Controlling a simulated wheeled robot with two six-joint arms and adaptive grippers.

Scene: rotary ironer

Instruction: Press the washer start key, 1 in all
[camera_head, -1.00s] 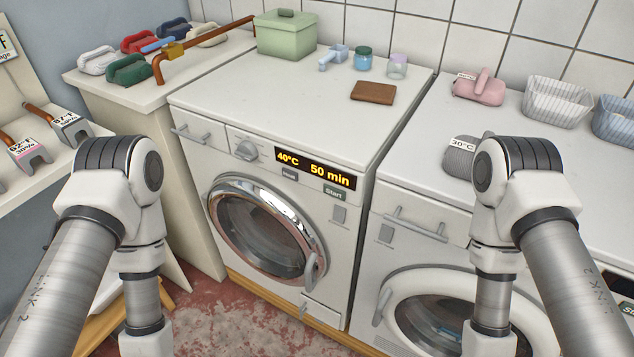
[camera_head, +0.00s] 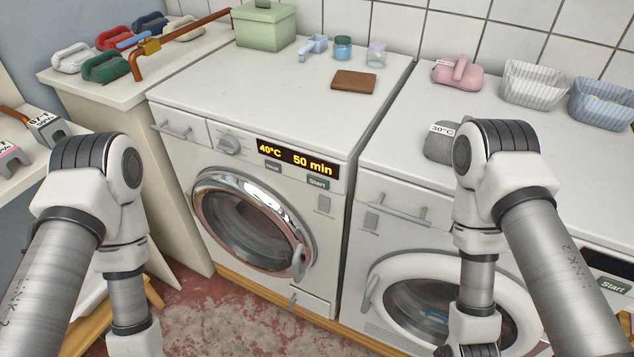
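The left front-loading machine has a chrome-ringed round door (camera_head: 252,222), which is shut. Its display (camera_head: 298,159) reads 40°C and 50 min. A small key marked Start (camera_head: 317,183) sits under the right end of the display, with another small key (camera_head: 273,166) to its left. A second machine on the right has a white-ringed door (camera_head: 392,268) and its own Start key (camera_head: 612,287), partly cut by the right edge. My two arms hang in front of the machines; both grippers are below the picture. Neither arm covers the left machine's Start key.
A brown pad (camera_head: 354,82), a blue jar (camera_head: 343,47) and a green box (camera_head: 266,25) stand on the left machine. A grey 30°C piece (camera_head: 438,143), a pink piece (camera_head: 459,72) and baskets (camera_head: 533,83) are on the right one.

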